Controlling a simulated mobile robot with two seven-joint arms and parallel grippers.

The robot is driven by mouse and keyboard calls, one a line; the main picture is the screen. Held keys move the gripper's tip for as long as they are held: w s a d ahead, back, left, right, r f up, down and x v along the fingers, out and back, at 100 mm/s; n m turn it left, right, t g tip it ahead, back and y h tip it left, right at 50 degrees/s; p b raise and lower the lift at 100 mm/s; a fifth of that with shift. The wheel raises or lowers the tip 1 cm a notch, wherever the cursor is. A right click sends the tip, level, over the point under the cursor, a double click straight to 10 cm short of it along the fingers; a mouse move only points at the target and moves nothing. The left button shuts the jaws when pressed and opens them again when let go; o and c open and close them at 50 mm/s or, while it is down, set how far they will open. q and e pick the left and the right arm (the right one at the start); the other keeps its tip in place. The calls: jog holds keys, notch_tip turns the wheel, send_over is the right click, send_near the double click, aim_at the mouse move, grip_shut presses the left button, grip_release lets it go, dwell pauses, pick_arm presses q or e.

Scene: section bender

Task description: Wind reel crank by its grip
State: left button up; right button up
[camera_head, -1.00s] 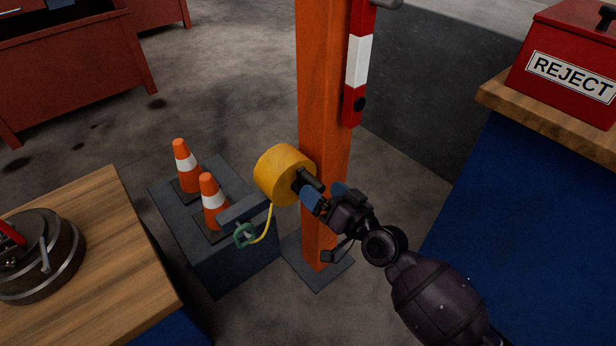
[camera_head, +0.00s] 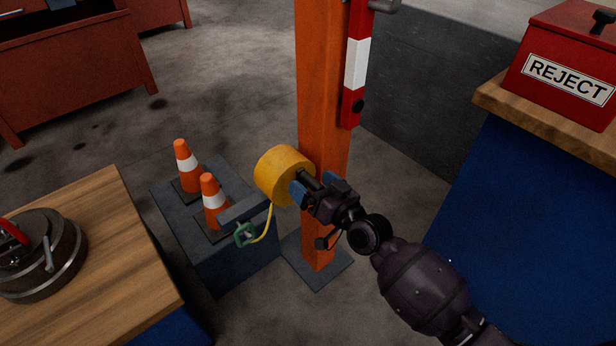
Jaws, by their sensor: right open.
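The yellow reel (camera_head: 275,173) is mounted on the orange post (camera_head: 322,90). Its dark crank grip (camera_head: 308,180) sticks out from the reel's right side towards me. My right gripper (camera_head: 313,185) is open, with one blue fingertip on each side of the grip. The grip appears to lie between the fingers; I cannot tell whether either finger touches it. The crank arm behind the grip is mostly hidden by the gripper. My left gripper is not in view.
A yellow cord (camera_head: 268,225) hangs from the reel to a green hook (camera_head: 243,235). Two traffic cones (camera_head: 214,197) stand on a dark box (camera_head: 230,262). A wooden bench (camera_head: 110,240) is at left. A red REJECT box (camera_head: 565,65) sits on a blue bench at right.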

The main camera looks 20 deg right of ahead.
jog(key=n, duration=0.2)
jog(key=n+p, duration=0.1)
jog(key=n, duration=0.1)
jog(key=shift+w+r, duration=0.1)
jog(key=shift+r, duration=0.15)
jog(key=shift+f+n, duration=0.15)
jog(key=shift+n, duration=0.35)
jog(key=shift+n+p, duration=0.6)
jog(key=shift+n, duration=1.2)
jog(key=shift+n+p, duration=0.55)
jog(key=shift+n, duration=0.95)
jog(key=shift+n+p, duration=0.3)
jog(key=shift+n, duration=0.6)
jog(key=n, duration=0.2)
jog(key=shift+f+n, duration=0.1)
jog(key=shift+n, duration=0.3)
jog(key=n, duration=0.2)
jog(key=shift+n+p, duration=0.3)
jog(key=shift+n, duration=0.1)
jog(key=n, duration=0.2)
jog(key=shift+n, duration=0.4)
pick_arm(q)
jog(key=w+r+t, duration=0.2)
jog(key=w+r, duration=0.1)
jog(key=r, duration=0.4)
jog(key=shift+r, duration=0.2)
pick_arm(e)
jog(key=n, duration=0.3)
jog(key=shift+n, duration=0.3)
